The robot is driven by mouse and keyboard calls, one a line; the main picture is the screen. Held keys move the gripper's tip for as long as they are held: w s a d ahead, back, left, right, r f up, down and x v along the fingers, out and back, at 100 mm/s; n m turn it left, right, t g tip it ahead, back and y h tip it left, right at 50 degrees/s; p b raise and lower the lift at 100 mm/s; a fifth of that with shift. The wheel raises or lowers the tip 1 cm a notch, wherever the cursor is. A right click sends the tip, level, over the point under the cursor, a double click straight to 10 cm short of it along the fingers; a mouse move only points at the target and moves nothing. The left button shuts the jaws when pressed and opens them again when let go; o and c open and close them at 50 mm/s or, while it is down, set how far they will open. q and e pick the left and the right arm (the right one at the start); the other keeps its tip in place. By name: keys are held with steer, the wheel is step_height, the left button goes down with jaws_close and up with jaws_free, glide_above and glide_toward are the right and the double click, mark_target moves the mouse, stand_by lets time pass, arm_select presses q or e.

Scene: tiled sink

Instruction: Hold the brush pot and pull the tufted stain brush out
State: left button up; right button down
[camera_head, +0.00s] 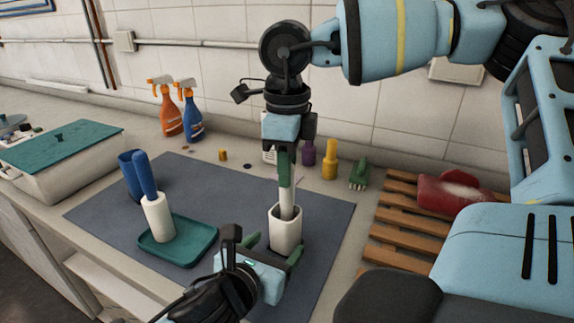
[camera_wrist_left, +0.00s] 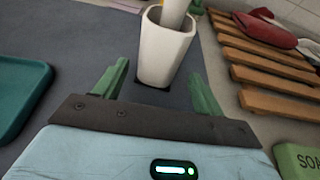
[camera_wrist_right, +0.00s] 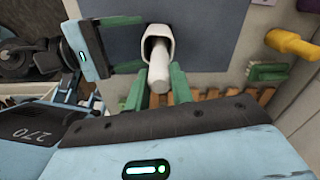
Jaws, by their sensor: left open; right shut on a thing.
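The white brush pot (camera_head: 285,236) stands upright on the grey mat. The tufted stain brush's pale handle (camera_head: 287,203) rises from the pot's mouth; its lower end is hidden inside. My right gripper (camera_head: 285,172) comes from above and is shut on the upper handle. In the right wrist view the handle (camera_wrist_right: 159,72) runs from between the green fingers to the pot (camera_wrist_right: 158,40). My left gripper (camera_head: 273,247) is open, low at the pot's near side. In the left wrist view the pot (camera_wrist_left: 163,55) stands ahead, between the two fingers' directions, with visible gaps either side.
A blue-handled white holder (camera_head: 158,217) stands on a teal tray (camera_head: 190,251), with a blue cup (camera_head: 131,178) behind. Spray bottles (camera_head: 168,114), a yellow bottle (camera_head: 330,160) and a green brush (camera_head: 358,174) stand behind the mat. A wooden rack (camera_head: 395,232) with a red item is right.

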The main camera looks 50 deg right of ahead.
mark_target(280, 241)
arm_select(q)
steer(key=shift+x, duration=2.55)
steer(key=c, duration=0.7)
steer(key=o, duration=1.1)
steer(key=c, duration=1.3)
arm_select(e)
steer(key=shift+r, duration=0.25)
steer(key=shift+r, duration=3.55)
